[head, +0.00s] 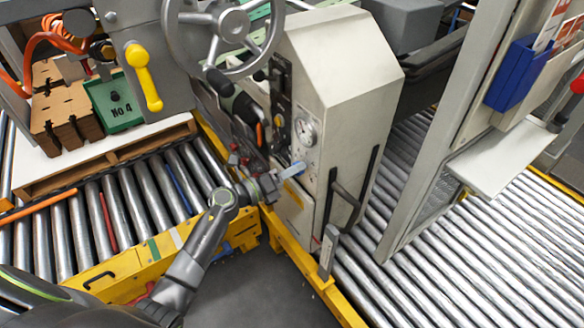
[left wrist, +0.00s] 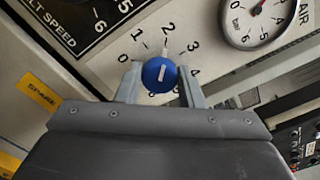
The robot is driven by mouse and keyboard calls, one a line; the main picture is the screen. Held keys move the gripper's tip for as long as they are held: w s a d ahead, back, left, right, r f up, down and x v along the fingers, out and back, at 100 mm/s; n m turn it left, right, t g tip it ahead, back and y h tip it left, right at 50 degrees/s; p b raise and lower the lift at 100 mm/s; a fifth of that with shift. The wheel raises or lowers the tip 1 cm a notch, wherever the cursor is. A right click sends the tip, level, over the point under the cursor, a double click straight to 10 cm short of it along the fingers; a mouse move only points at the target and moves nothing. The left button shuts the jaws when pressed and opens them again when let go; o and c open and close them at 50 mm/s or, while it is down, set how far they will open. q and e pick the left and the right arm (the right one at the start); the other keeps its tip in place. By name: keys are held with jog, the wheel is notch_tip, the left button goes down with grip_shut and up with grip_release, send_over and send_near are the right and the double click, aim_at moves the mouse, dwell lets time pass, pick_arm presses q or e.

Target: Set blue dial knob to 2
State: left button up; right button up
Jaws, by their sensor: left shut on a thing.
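The blue dial knob (left wrist: 159,74) sits on a pale panel in the left wrist view. Its scale runs 0, 1, 2, 3, 4 around its upper side. The white line on the knob points up, roughly toward the 2. My left gripper (left wrist: 160,84) has one finger on each side of the knob and is shut on it. In the head view my left gripper (head: 292,171) is at the front of the beige machine (head: 340,75), below a round gauge. There the knob is too small or hidden to make out. My right gripper is not in view.
A pressure gauge (left wrist: 257,15) is right of the knob, and a speed scale (left wrist: 75,20) is at upper left. A handwheel (head: 222,35) and levers stand above my gripper. A black handle (head: 345,203) is to its right. Roller conveyors (head: 480,250) lie on both sides.

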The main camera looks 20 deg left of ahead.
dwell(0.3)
pick_arm(q)
jog(key=o, duration=1)
jog(key=b+v, duration=0.3)
jog(key=v, duration=1.4)
jog(key=shift+a, duration=0.2)
jog(key=shift+s, duration=0.15)
